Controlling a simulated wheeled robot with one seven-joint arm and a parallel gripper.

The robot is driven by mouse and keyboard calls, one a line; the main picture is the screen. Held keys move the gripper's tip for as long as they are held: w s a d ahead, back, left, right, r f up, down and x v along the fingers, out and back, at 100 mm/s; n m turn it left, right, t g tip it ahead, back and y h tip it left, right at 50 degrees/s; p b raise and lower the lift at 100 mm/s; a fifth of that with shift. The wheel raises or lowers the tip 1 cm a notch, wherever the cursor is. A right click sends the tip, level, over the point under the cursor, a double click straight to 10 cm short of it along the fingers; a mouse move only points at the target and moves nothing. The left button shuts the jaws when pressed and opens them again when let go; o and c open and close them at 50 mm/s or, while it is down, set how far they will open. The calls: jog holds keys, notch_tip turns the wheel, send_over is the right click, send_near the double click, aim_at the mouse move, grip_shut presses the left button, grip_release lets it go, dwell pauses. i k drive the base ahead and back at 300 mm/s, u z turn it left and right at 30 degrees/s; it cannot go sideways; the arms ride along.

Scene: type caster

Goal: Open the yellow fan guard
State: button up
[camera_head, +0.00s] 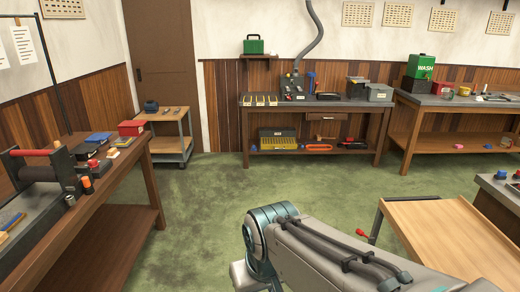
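I cannot make out a yellow fan guard in this view. A yellow box-like thing (278,140) with a dark label stands on the lower shelf of the back workbench, too small to tell what it is. A grey flexible duct (316,32) comes down the wall to a dark unit (292,86) on that bench; no yellow guard can be told on it. My arm reaches in from the lower right and its end is not visible, so my gripper is out of view.
A left workbench (112,172) carries a press with a red handle (30,152). A small trolley (174,126) stands by the brown door (160,50). The back workbench (350,103) and right bench (436,99) line the wall. A wooden-topped cart (445,235) is at right. Green floor (205,205) between is clear.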

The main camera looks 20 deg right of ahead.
aim_at(266, 143)
jog(key=z, duration=0.3)
jog(key=i, duration=2.2)
jog(key=z, duration=0.45)
jog(key=i, duration=1.5)
jog(key=z, duration=0.2)
jog(key=i, duration=2.65)
jog(key=u, duration=0.05)
